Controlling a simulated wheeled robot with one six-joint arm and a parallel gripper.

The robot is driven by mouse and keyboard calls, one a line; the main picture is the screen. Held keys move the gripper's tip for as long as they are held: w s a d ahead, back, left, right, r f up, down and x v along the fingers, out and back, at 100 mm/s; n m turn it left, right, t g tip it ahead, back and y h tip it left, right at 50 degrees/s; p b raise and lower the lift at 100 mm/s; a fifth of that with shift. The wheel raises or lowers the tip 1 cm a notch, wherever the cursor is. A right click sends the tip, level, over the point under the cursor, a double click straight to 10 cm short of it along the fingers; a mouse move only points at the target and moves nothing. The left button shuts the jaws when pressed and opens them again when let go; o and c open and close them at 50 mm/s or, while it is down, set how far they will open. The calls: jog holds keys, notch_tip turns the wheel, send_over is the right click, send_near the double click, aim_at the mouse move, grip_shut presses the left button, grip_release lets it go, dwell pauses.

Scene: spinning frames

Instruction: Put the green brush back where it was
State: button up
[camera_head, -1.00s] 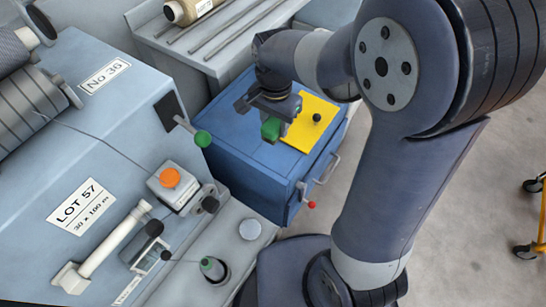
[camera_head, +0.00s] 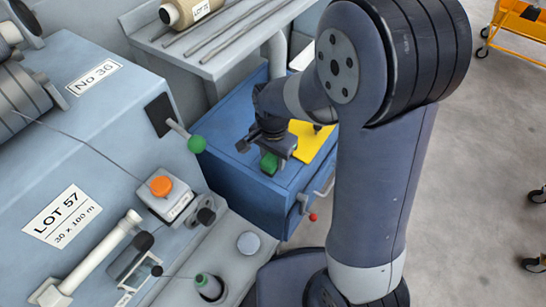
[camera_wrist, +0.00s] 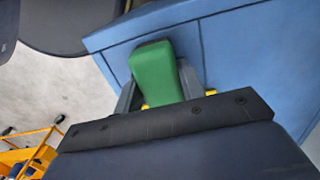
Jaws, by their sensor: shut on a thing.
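The green brush (camera_head: 269,163) is held in my gripper (camera_head: 268,153), over the front part of the blue cabinet top (camera_head: 225,157). In the wrist view the green block of the brush (camera_wrist: 155,72) sits between the two grey fingers of my gripper (camera_wrist: 157,88), with the blue cabinet (camera_wrist: 235,55) behind it. I cannot tell whether the brush touches the cabinet top. A yellow mat (camera_head: 308,144) lies on the cabinet just right of the brush, partly hidden by my arm.
A grey machine with a green-knobbed lever (camera_head: 195,144) and an orange button (camera_head: 160,185) stands at left, close to the cabinet. A grey shelf with rods (camera_head: 215,42) is behind. Open floor is at right.

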aim_at(273, 156)
jog(key=shift+f, duration=0.1)
jog(key=o, duration=1)
notch_tip(273, 156, up, 12)
jog(key=p, duration=0.3)
